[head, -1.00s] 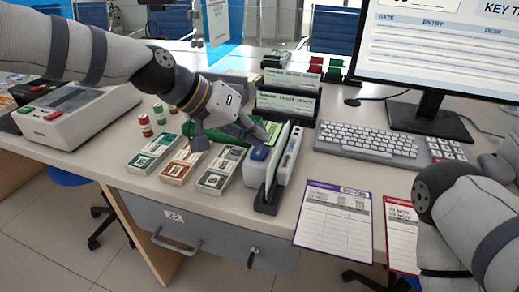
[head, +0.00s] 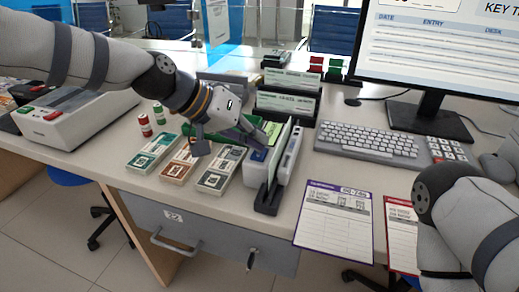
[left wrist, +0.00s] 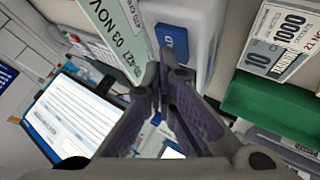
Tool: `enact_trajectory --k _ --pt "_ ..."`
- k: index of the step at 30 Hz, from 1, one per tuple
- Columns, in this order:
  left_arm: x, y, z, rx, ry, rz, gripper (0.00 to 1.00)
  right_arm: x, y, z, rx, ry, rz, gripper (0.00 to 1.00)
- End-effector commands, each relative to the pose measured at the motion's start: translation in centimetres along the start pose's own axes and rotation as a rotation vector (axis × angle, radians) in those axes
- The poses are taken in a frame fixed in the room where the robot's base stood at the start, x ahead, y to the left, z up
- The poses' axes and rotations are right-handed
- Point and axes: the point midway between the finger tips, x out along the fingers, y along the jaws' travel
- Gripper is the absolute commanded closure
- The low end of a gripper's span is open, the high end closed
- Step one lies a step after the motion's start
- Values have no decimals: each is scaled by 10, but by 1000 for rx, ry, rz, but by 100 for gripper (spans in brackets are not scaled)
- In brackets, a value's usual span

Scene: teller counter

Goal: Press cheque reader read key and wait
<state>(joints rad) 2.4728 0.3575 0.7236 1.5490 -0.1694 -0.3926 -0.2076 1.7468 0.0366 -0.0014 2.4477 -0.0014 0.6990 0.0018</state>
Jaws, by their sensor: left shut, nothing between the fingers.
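The cheque reader (head: 286,158) is a pale grey unit on the counter with a cheque standing upright in its slot. Its blue read key (head: 258,155) is on the left part of its top. In the left wrist view the blue key (left wrist: 172,42) lies just beyond my fingertips, with the cheque (left wrist: 118,30) to its left. My left gripper (head: 261,138) is shut and empty, just behind and above the key. It appears apart from the key, but the exact gap is hard to tell. My right arm is at the lower right; its gripper is out of view.
Banknote bundles (head: 216,178) lie left of the reader, with a green tray (head: 226,133) behind them. Dark slip holders (head: 287,103) stand behind. A keyboard (head: 368,142), monitor (head: 430,60) and printed forms (head: 334,215) are to the right.

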Motion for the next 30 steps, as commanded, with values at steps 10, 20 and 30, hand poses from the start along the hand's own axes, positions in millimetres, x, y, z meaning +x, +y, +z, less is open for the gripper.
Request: enact_trajectory --k 10,20,30 --pt "-5 4 -3 2 0 -1 100 -4 0 -2 0 10 0 60" --pt "-13 9 -9 1 -1 0 100 -10 0 -4 0 26 -1 60" --pt "-21 15 -15 3 2 -1 100 -16 0 -7 0 40 -1 60"
